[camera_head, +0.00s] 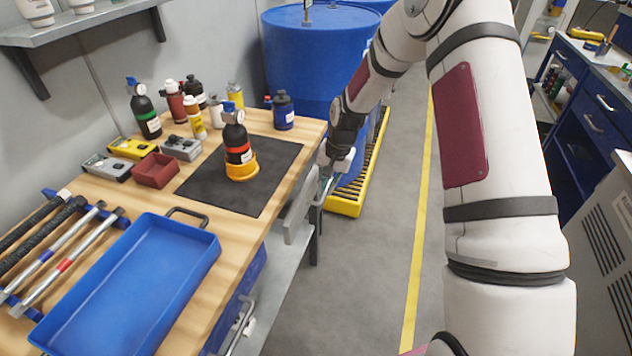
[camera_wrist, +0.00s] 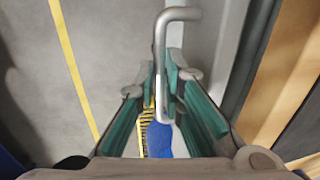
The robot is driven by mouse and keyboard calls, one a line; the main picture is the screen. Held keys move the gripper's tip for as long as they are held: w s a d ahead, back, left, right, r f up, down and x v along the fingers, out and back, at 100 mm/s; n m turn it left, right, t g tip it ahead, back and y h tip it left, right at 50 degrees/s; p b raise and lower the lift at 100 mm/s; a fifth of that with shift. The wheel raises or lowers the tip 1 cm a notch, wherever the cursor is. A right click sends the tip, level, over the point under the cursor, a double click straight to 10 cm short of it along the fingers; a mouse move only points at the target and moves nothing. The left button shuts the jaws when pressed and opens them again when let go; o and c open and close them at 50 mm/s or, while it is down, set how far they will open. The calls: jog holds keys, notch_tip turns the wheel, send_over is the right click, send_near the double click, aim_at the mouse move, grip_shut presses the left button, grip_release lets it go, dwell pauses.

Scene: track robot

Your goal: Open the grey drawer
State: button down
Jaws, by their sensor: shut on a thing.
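The grey drawer (camera_head: 297,215) is under the right edge of the wooden workbench, beneath the black mat. My gripper (camera_head: 326,176) is at the drawer's front, at its far end. In the wrist view the drawer's bent metal handle (camera_wrist: 160,45) runs down between the teal fingers of my gripper (camera_wrist: 162,105), which are shut on it. The grey drawer front (camera_wrist: 207,45) shows to the right of the handle. I cannot tell how far the drawer stands out.
On the workbench (camera_head: 238,204) are a blue tray (camera_head: 130,285), a black mat (camera_head: 265,190) and several bottles. A blue drawer (camera_head: 240,300) is nearer. A blue barrel (camera_head: 315,65) stands beyond on a yellow pallet (camera_head: 347,203). Grey floor (camera_head: 365,270) is clear to the right.

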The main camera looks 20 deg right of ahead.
jog(key=s+d+p, duration=0.5)
jog(key=s+d, duration=0.8)
jog(key=d, duration=0.5)
jog(key=c, duration=1.7)
grip_release()
jog(key=r, duration=0.4)
jog(key=s+d+r, duration=0.1)
jog(key=r, duration=0.7)
jog(key=shift+s+d, duration=0.15)
jog(key=shift+d, duration=0.25)
jog(key=shift+f, duration=0.1)
